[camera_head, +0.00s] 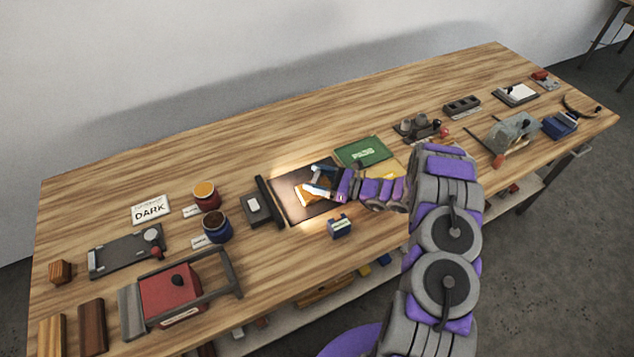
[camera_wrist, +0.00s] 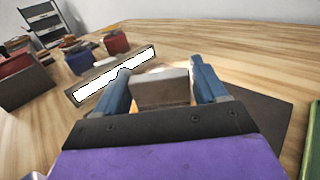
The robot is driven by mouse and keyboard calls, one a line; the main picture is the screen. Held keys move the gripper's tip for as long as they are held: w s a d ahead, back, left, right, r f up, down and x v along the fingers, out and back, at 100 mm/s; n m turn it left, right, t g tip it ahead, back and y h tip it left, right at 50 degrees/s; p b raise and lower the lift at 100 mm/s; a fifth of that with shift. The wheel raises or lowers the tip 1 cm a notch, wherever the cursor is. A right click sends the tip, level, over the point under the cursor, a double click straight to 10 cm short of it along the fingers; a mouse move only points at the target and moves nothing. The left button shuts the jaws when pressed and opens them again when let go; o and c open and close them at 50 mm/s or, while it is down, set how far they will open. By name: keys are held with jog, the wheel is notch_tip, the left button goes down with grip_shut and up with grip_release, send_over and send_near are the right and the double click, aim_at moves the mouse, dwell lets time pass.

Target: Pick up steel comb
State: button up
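My gripper (camera_head: 322,182) is over the dark mat (camera_head: 287,204) near the middle of the bench. Its two blue fingers stand apart in the wrist view (camera_wrist: 160,82). A pale grey metal plate (camera_wrist: 163,88), which looks like the steel comb, shows between the fingers. I cannot tell whether the fingers touch it. In the head view a bright strip shows at the fingers, over a lit orange-brown panel (camera_head: 306,197) on the mat. The gripper and glare hide part of both.
A dark upright bar and grey block (camera_head: 256,208) stand left of the mat. A small blue box (camera_head: 339,226) stands in front. A green board (camera_head: 362,151) lies behind right. Red (camera_head: 206,198) and blue (camera_head: 217,230) pots stand left. The back of the bench is clear.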

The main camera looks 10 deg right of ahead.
jog(key=c, duration=0.8)
